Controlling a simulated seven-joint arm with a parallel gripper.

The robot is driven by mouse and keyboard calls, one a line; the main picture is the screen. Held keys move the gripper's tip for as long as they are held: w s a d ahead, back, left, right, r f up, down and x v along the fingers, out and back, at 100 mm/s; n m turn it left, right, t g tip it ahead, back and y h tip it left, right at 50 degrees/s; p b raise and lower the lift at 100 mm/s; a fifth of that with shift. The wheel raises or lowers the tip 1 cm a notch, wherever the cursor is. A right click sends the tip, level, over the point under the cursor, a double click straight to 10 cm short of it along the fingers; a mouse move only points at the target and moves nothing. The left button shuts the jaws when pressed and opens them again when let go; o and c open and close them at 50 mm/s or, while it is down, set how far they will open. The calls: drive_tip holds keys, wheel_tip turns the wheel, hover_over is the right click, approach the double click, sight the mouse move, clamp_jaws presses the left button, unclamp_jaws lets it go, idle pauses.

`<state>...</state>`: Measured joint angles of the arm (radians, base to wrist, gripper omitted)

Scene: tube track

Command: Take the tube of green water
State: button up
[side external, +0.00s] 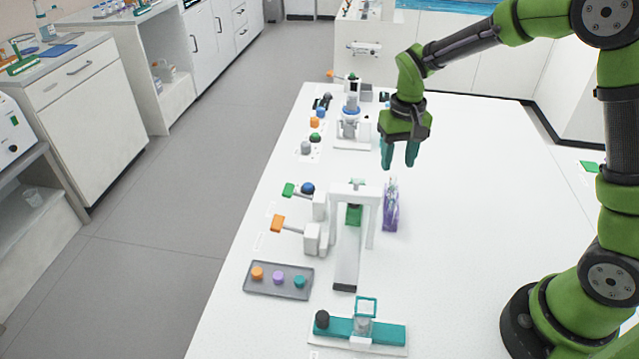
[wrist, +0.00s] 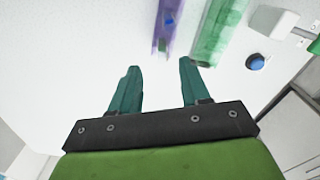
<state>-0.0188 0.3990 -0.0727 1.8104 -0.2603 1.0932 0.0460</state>
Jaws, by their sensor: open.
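My gripper (side external: 399,160) hangs above the white table with its teal fingers pointing down, apart and empty. In the wrist view my gripper (wrist: 160,68) shows the same gap, with bare table between the fingers. A green tube (side external: 354,214) shows partly behind the white arch-shaped stand; it is also in the wrist view (wrist: 219,28), ahead and to the right of the fingers. A purple tube (side external: 391,206) stands just right of the stand, and in the wrist view (wrist: 163,28) it lies almost straight ahead of the fingers. My gripper touches neither tube.
The white stand (side external: 369,193) has a dark-tipped sloping track. Green (side external: 288,190) and orange (side external: 278,224) handles are left of it. A grey tray (side external: 260,291) with coloured knobs and a teal device (side external: 389,333) are in front. The table's right side is clear.

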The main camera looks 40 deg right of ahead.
sight(394, 174)
drive_tip(key=f, duration=0.5)
drive_tip(key=shift+a+f, duration=0.2)
drive_tip(key=shift+f, duration=0.1)
drive_tip(key=shift+c, duration=0.3)
clamp_jaws()
